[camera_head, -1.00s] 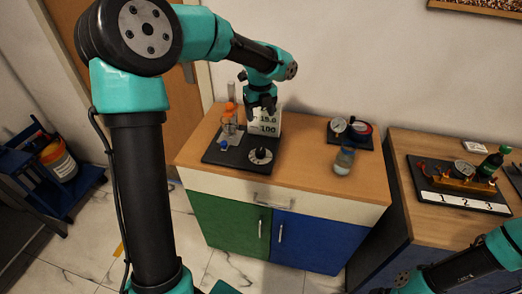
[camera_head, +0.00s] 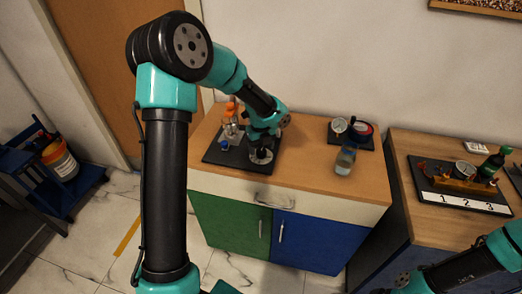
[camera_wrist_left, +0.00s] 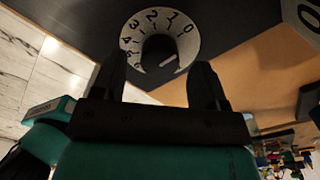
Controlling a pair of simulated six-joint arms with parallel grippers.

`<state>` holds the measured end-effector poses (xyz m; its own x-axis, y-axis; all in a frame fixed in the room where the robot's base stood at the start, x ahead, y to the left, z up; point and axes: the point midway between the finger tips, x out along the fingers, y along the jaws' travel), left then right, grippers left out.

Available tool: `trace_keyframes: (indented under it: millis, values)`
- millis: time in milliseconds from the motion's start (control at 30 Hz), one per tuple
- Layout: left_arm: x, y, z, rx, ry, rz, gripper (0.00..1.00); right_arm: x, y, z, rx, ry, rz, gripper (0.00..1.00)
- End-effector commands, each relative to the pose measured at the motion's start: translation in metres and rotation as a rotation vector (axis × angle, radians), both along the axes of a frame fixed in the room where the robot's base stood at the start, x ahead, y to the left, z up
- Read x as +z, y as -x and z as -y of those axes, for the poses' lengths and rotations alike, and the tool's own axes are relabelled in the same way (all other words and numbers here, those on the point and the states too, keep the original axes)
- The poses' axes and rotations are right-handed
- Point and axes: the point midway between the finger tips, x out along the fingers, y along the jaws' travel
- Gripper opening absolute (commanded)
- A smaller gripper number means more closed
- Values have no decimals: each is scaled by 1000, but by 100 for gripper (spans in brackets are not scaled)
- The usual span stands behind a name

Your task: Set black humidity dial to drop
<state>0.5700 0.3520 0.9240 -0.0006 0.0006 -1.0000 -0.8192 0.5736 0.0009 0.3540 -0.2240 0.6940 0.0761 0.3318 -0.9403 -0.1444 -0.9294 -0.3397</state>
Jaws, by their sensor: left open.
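The black dial knob (camera_wrist_left: 158,52) sits on a round white plate (camera_wrist_left: 133,28) numbered from 0 upward. A white mark on the knob points to the lower right in the left wrist view. I see no drop symbol. In the head view the dial plate (camera_head: 262,156) shows just below my left gripper (camera_head: 262,141), on a black board (camera_head: 225,155). In the left wrist view my left gripper (camera_wrist_left: 159,66) is open, its fingers on either side of the knob, nothing held. I cannot tell whether they touch it. Of my right arm, mostly the wrist shows, at bottom right.
Glassware with orange tops (camera_head: 230,112) stands on the board's left, close to my left gripper. A white display block is mostly hidden behind the gripper. A jar (camera_head: 345,161) and round gauges (camera_head: 339,125) stand further right. The wooden top between is clear.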

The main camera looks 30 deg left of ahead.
Motion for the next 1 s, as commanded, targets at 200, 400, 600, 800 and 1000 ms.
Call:
trace_keyframes:
  millis: [200, 400, 600, 800, 1000]
  values:
    - [-18, 0, 0, -1, 1, 1, 67, 0, 0, 0, 0, 0, 0, 94]
    - [-20, 0, 0, -1, 1, 1, 67, 0, 0, 0, 0, 0, 0, 94]
    - [-20, 0, 0, -1, 1, 1, 57, 0, 0, 0, 0, 0, 0, 94]
    - [-20, 0, 0, -1, 1, 1, 38, 0, 0, 0, 0, 0, 0, 94]
    - [-20, 0, 0, -1, 1, 1, 19, 0, 0, 0, 0, 0, 0, 94]
